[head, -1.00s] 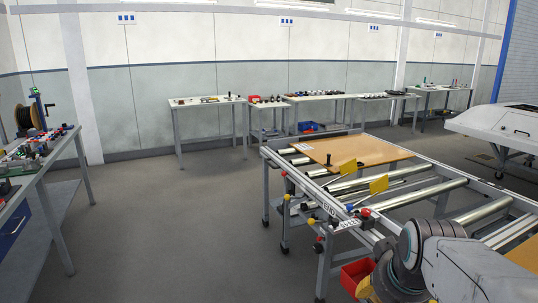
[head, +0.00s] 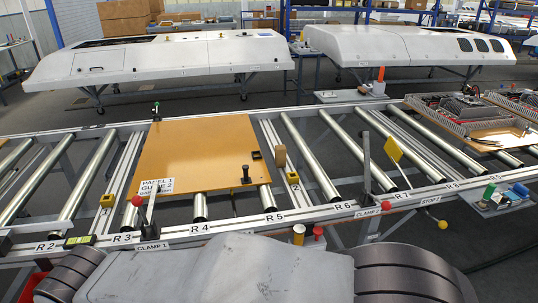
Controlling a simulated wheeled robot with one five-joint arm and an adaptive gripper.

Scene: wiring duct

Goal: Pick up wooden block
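A small tan, rounded upright piece that looks like the wooden block (head: 280,156) is in the head view. It stands just right of the brown panel (head: 190,160), by the rail between the rollers. Too small to tell its exact shape or what it rests on. My gripper is not in view; only grey and white parts of my arm show along the bottom edge.
The roller conveyor (head: 320,209) crosses the view, with clamp levers on its front rail. A red-knobbed lever (head: 149,208) and a yellow flag (head: 393,149) rise above it. A black peg (head: 245,173) stands on the panel. An electrical assembly (head: 470,112) lies at the right.

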